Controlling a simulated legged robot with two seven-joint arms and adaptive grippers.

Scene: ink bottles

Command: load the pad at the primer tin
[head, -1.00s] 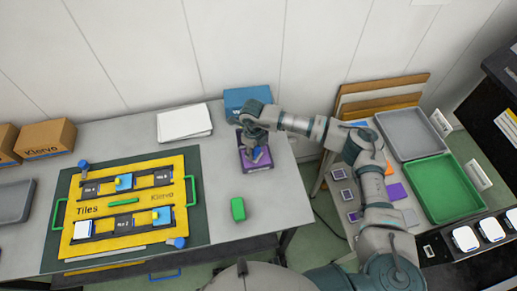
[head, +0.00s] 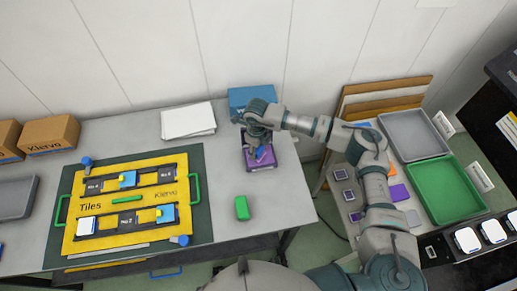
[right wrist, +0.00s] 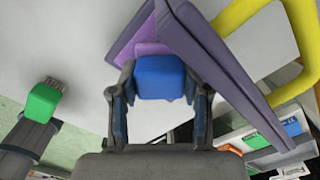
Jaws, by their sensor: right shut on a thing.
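The purple primer tin (head: 284,160), a square shallow tray, stands near the right end of the table; its purple wall also shows in the right wrist view (right wrist: 225,65). My right gripper (head: 262,146) is over the tin. It is shut on a blue block (head: 265,155), seemingly the pad's grip, which sits between the fingers in the right wrist view (right wrist: 160,77). A lighter purple patch (right wrist: 152,48) shows just beyond the block. Whether the pad touches the tin's inside is hidden. My left gripper is not in view.
A green block (head: 242,208) stands in front of the tin. A blue box (head: 252,97) is behind it. A white stack (head: 188,121) and the yellow Tiles board (head: 130,187) lie to the left. A grey tray (head: 413,135) and green tray (head: 442,188) are at right.

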